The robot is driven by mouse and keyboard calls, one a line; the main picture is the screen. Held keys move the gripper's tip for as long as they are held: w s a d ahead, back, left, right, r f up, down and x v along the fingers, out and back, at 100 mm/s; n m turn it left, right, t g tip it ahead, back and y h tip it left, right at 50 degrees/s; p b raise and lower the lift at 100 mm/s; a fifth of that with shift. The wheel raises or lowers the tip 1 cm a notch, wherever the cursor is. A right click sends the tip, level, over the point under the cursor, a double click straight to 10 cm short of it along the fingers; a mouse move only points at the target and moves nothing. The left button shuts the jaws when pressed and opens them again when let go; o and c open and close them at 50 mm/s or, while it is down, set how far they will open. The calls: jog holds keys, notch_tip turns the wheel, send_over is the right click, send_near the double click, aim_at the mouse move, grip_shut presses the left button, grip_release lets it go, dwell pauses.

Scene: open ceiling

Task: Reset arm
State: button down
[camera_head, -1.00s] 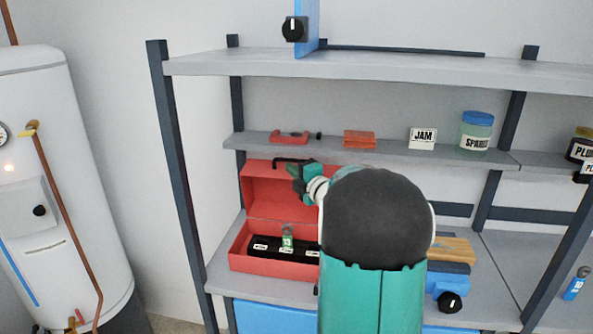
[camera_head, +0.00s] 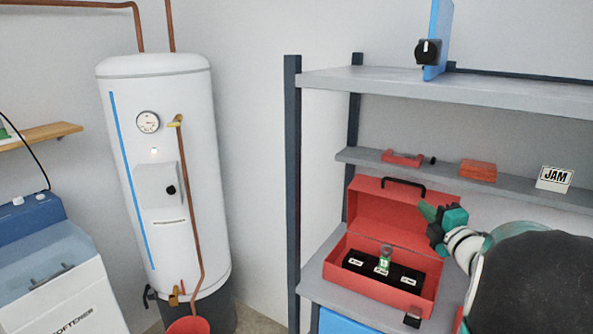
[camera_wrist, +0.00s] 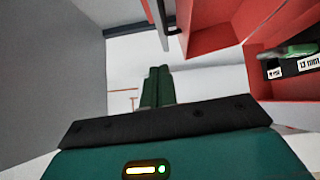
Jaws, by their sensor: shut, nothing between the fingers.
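My gripper (camera_head: 428,212) is in front of the right side of the open red toolbox (camera_head: 341,268), at the height of its raised lid. In the head view its green fingers point left. In the wrist view my gripper (camera_wrist: 160,72) shows its two green fingers pressed together with nothing between them. Part of the red toolbox (camera_wrist: 222,30) shows at the upper right there.
The toolbox holds a black insert (camera_head: 408,273) with a green-tagged item (camera_head: 383,262). The grey shelf unit (camera_head: 292,170) carries a JAM card (camera_head: 555,178) and a red block (camera_head: 478,170). A white water heater (camera_head: 190,215) and a blue-topped softener (camera_head: 30,210) stand left.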

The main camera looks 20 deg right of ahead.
jog(key=a+r+m+g+h, duration=0.2)
jog(key=a+m+g+h, duration=0.25)
jog(key=a+m, duration=0.85)
jog(key=s+a+f+m+g+y, duration=0.2)
jog(key=s+a, duration=0.6)
jog(key=a, duration=0.4)
jog(key=s+a+f+m+g+y, duration=0.2)
jog(key=s+a+f+g+y, duration=0.2)
jog(key=s+a, duration=0.5)
jog(key=a+f+g, duration=0.2)
jog(key=a+f, duration=0.1)
jog(key=shift+s+a+y, duration=0.25)
jog(key=shift+y, duration=0.1)
